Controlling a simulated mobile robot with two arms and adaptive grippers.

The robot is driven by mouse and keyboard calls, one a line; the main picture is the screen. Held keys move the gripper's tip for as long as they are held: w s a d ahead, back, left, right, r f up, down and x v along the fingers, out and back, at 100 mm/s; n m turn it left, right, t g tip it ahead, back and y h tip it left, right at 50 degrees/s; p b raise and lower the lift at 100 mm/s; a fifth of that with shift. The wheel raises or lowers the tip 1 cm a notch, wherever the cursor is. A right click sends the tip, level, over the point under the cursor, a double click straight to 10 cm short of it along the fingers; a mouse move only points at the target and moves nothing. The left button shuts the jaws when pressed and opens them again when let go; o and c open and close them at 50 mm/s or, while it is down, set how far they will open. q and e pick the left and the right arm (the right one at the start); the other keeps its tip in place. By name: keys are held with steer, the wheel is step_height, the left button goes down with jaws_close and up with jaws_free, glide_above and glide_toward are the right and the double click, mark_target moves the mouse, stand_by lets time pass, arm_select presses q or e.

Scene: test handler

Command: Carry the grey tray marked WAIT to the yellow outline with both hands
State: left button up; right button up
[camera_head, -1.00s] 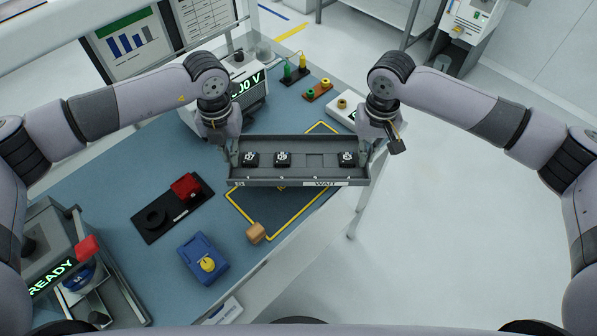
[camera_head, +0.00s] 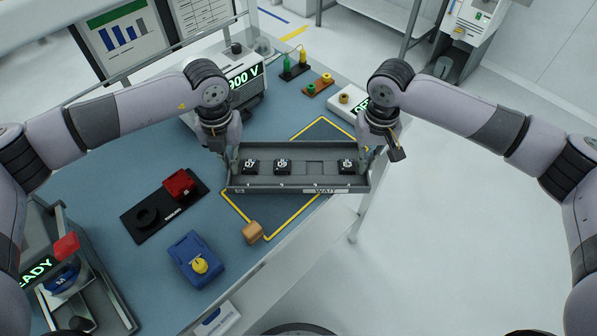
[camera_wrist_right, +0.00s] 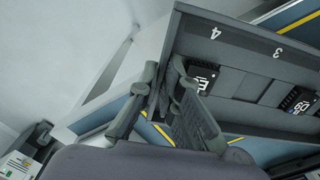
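The grey tray (camera_head: 275,185) marked WAIT is in the middle of the head view, roughly level. It holds three black blocks, two at the left and one at the right, with an empty slot between. My left gripper (camera_head: 229,160) is at its left end and my right gripper (camera_head: 368,160) at its right end; both appear closed on the end walls. The right wrist view shows my right fingers (camera_wrist_right: 165,92) at the tray's end wall (camera_wrist_right: 178,45). The yellow outline (camera_head: 246,225) on the blue table shows beyond and in front of the tray, which hides its middle.
A tan block (camera_head: 253,232) stands at the outline's near edge. A blue box with a yellow knob (camera_head: 200,265) and a black plate with a red part (camera_head: 180,183) lie to the left. The floor at right is clear.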

arm_select(q)
steer(key=o, duration=0.4)
arm_select(e)
steer(key=o, duration=0.4)
arm_select(q)
steer(key=shift+o, duration=0.2)
arm_select(e)
steer(key=shift+o, duration=0.2)
arm_select(q)
steer(key=shift+r, duration=0.2)
arm_select(e)
steer(key=shift+r, duration=0.2)
